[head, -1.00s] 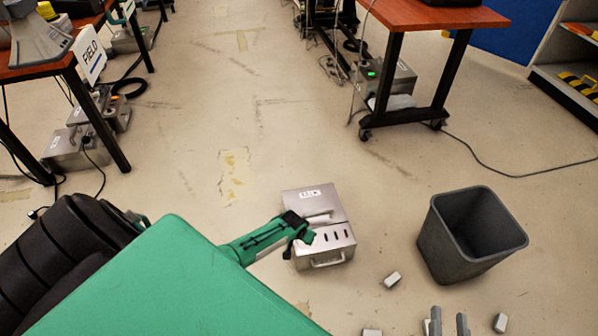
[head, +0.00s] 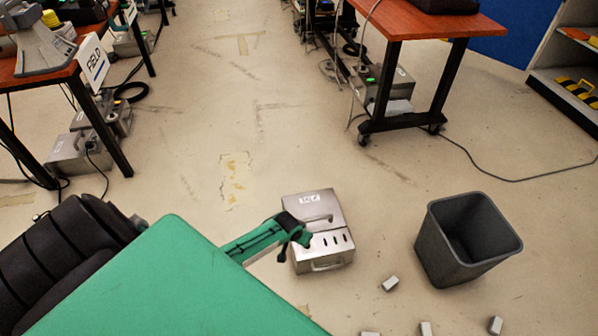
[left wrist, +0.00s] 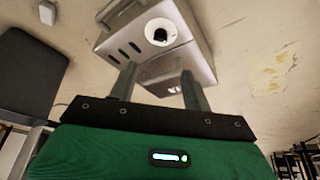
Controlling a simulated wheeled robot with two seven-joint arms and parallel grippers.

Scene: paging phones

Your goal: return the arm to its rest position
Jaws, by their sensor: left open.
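My left gripper (left wrist: 160,95) shows in the left wrist view, with two grey fingers standing apart on a black plate and nothing between them. A silver metal box (head: 325,252) with a handle and dark slots stands on the floor in the head view. It also shows beyond the fingertips in the left wrist view (left wrist: 190,45); I cannot tell how far away it is. A large green panel and a green link with a black end, both mine, fill the lower left of the head view, the link overlapping the box's left edge. My right gripper is not in view.
A grey bin (head: 440,250) stands right of the box. Several small pale blocks (head: 390,284) lie on the floor nearby. A wheeled table (head: 425,22) stands at the back right and another table (head: 40,70) at the left. The floor between them is open.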

